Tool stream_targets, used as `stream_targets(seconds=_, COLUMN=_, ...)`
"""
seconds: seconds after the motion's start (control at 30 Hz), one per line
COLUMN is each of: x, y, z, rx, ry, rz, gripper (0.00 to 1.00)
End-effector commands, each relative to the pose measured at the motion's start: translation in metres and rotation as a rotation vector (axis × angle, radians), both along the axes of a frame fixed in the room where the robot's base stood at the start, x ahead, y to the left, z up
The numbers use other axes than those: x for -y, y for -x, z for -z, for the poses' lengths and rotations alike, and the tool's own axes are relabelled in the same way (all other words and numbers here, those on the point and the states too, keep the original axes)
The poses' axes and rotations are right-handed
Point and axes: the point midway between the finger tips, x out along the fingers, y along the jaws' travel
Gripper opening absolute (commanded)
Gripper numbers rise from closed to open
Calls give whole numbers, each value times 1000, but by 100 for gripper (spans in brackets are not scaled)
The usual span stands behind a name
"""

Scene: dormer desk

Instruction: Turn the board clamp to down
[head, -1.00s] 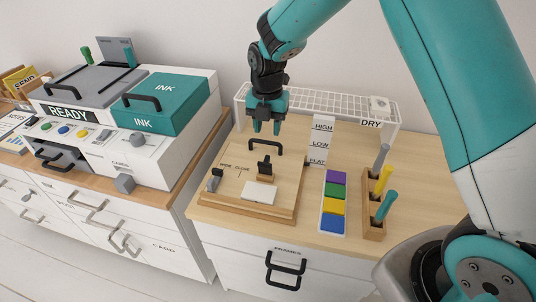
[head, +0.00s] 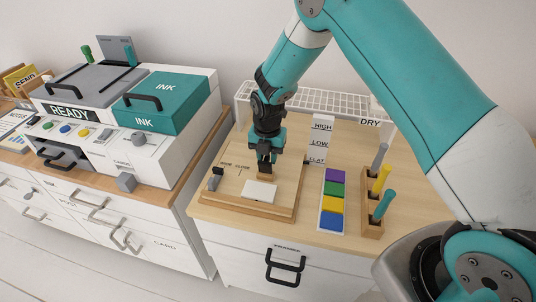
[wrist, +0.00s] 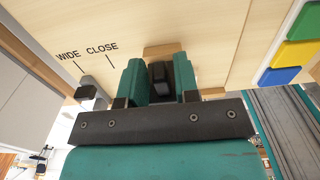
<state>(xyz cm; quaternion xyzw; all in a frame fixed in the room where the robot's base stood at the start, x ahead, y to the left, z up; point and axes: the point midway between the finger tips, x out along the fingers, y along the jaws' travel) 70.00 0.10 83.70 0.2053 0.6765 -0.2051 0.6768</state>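The board clamp (wrist: 159,76) is a small black upright handle on a wooden block, on the light wooden board (head: 225,195). In the head view my gripper (head: 265,166) points down over it and hides most of it. In the wrist view my gripper's teal fingers (wrist: 160,85) stand on either side of the black handle, with little room between. The fingers look apart, and firm contact with the handle does not show. A white pad (head: 259,191) lies on the board in front of the clamp.
A black knob (head: 216,177) stands at the board's left, near the "WIDE CLOSE" marks. Right of the board are a strip of coloured blocks (head: 333,203) and a wooden holder (head: 372,223) with tools. A white wire rack (head: 300,97) stands behind.

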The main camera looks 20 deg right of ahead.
Motion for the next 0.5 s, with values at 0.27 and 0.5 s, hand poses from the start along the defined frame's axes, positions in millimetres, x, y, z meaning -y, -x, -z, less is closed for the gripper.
stream_targets(seconds=0.27, x=0, y=0, z=0, rx=1, ry=1, rz=0, gripper=0)
stream_targets(seconds=0.5, x=-2, y=2, z=-1, rx=34, ry=24, rz=-2, gripper=0)
